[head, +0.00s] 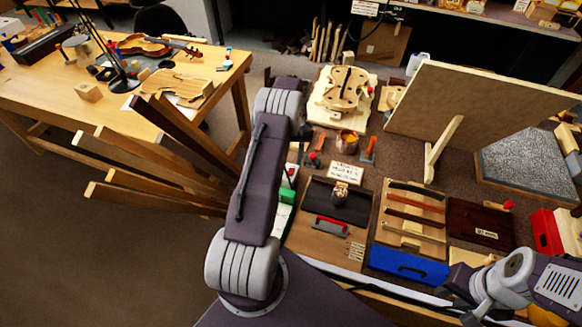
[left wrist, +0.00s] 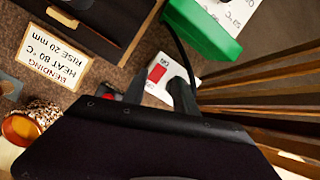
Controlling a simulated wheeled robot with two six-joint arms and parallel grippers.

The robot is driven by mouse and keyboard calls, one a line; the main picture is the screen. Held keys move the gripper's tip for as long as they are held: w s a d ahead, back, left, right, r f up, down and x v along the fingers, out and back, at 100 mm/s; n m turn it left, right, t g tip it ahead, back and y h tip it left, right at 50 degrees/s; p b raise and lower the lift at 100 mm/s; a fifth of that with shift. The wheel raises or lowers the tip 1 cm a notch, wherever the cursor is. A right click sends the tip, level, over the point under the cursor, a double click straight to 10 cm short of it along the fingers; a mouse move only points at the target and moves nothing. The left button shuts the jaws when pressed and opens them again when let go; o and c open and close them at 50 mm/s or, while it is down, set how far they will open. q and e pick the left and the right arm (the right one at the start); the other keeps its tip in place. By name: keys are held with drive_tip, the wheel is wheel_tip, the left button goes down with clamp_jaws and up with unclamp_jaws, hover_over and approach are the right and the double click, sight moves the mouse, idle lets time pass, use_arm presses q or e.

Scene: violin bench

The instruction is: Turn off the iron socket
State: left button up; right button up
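The iron socket (left wrist: 176,75) is a white block with a red switch (left wrist: 157,73) and small dark lettering, too small to read surely. In the head view a strip of the white socket (head: 292,172) shows just right of my left arm. My left gripper (left wrist: 160,93) has its two dark fingers apart, one on each side of the socket's near end, with nothing seen between them but the socket's face. Whether they touch it is unclear. In the head view this gripper is hidden behind my arm. My right gripper (head: 458,283) is at the lower right, partly seen.
A green box (left wrist: 205,28) stands beside the socket, with a dark cable running between. A bending label (left wrist: 54,55), a dark plate (left wrist: 95,18) and a copper-coloured pot (left wrist: 22,128) lie left. Long wooden strips (head: 150,160) jut out left of my arm.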

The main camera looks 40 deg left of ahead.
sight(294, 169)
use_arm(q)
drive_tip(key=shift+v, duration=2.3)
drive_tip(key=shift+d, duration=0.15)
